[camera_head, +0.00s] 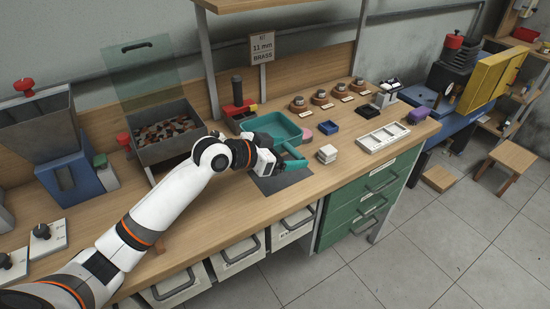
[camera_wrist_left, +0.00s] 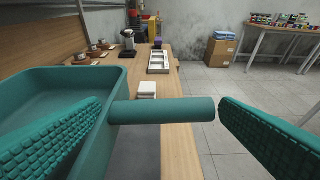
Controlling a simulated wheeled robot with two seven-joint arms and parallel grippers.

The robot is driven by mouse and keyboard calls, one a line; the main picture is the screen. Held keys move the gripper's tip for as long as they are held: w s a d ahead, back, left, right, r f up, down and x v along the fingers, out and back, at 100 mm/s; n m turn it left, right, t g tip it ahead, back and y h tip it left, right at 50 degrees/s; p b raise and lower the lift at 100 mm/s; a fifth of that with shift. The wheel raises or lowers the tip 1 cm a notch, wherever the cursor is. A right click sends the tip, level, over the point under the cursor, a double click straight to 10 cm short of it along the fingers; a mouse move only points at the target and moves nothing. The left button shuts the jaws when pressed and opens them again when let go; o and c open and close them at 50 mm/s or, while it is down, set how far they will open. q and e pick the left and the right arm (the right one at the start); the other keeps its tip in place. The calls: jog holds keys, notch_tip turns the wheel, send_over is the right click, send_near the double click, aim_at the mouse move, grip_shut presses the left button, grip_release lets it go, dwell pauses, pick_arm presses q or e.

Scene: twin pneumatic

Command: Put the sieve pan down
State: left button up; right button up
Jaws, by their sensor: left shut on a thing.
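The teal sieve pan (camera_head: 288,122) is over the workbench, beside a dark flat mat (camera_head: 284,182). My left gripper (camera_head: 284,163) is at the pan's near side, shut on its handle. In the left wrist view, the round teal handle (camera_wrist_left: 165,110) runs across between the two ribbed fingers, and the pan's tray (camera_wrist_left: 62,82) fills the left side. The left finger covers part of the tray. I cannot tell whether the pan's underside touches the bench or hangs just above it. My right gripper is not in view.
A stack of white blocks (camera_head: 327,153), a blue tray (camera_head: 329,127) and a pink disc (camera_head: 306,135) stand close right. A white compartment tray (camera_head: 382,138) lies farther right. A hopper of mixed pieces (camera_head: 167,132) stands left. The bench's front edge is near.

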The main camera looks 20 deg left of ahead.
pick_arm(q)
jog(key=f, duration=0.3)
jog(key=s+f, duration=0.1)
jog(key=shift+d+f, duration=0.3)
notch_tip(320, 180, down, 3)
jog(key=shift+w+r, duration=0.1)
jog(key=shift+r, duration=0.05)
jog(key=shift+f, duration=0.75)
jog(key=o, duration=1.1)
jog(key=shift+o, duration=0.2)
jog(key=shift+a+r, duration=0.15)
jog(key=shift+r, duration=0.05)
jog(key=b+v, duration=0.1)
jog(key=v, duration=1)
jog(key=shift+f, duration=0.2)
jog(key=shift+s+a+r, duration=0.2)
jog(key=shift+s+r, duration=0.15)
jog(key=shift+s, duration=0.05)
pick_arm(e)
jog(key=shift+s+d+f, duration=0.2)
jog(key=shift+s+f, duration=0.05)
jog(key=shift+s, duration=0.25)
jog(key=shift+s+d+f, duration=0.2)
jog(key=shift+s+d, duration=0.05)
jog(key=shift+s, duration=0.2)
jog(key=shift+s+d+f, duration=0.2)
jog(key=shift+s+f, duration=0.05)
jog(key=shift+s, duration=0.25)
pick_arm(q)
jog(key=shift+f, duration=0.1)
